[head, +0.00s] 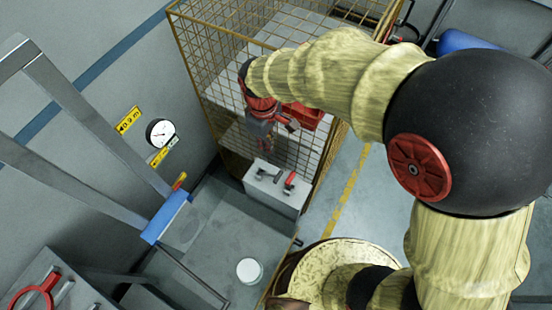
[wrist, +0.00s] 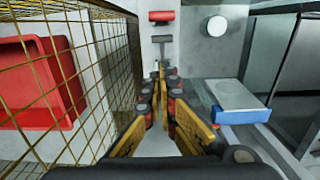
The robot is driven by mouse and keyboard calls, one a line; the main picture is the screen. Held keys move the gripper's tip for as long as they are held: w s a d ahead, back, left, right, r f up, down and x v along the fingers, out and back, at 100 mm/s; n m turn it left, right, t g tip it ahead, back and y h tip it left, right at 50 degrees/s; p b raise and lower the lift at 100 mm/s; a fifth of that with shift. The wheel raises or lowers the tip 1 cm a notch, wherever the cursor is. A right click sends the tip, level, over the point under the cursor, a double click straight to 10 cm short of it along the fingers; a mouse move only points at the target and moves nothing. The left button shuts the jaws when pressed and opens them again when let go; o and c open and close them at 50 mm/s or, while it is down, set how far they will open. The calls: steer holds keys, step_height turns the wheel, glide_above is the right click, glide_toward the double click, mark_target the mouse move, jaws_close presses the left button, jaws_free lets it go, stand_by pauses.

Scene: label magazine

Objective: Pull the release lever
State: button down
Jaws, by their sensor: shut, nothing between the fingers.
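A light grey box (head: 276,195) carries two lever-like handles on its top. One handle is grey (head: 267,174) and the other is red (head: 290,182); which is the release lever I cannot tell. The wrist view shows the red handle (wrist: 161,17) at the top and the grey T-shaped handle (wrist: 162,40) just beyond my fingertips. My gripper (wrist: 160,72) is shut and empty, pointing toward the grey handle and seemingly apart from it. In the head view my gripper (head: 265,147) hangs above the box, partly seen through the cage mesh.
A yellow wire cage (head: 235,62) stands close beside my gripper, with a red bin (wrist: 30,80) behind its mesh. A grey frame with a blue end (head: 165,217) is at the left. A white round object (head: 249,271) sits on the grey surface. A gauge (head: 160,132) is on the wall.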

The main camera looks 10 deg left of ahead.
mark_target(290, 179)
steer(key=d+f, duration=0.1)
steer(key=f, duration=0.2)
steer(key=s+d+f, duration=0.1)
steer(key=f, duration=0.3)
steer(key=d+f, duration=0.1)
steer(key=f, duration=0.2)
steer(key=shift+s+d+f+b, duration=0.2)
steer(key=shift+s+d+b, duration=0.05)
steer(key=shift+d+b, duration=0.15)
steer(key=shift+d+f, duration=0.1)
steer(key=shift+d, duration=0.1)
steer(key=shift+s, duration=0.1)
steer(key=shift+d, duration=0.1)
steer(key=shift+s+d+y+b, duration=0.1)
steer(key=shift+d+y+b, duration=0.15)
steer(key=shift+y+b, duration=0.1)
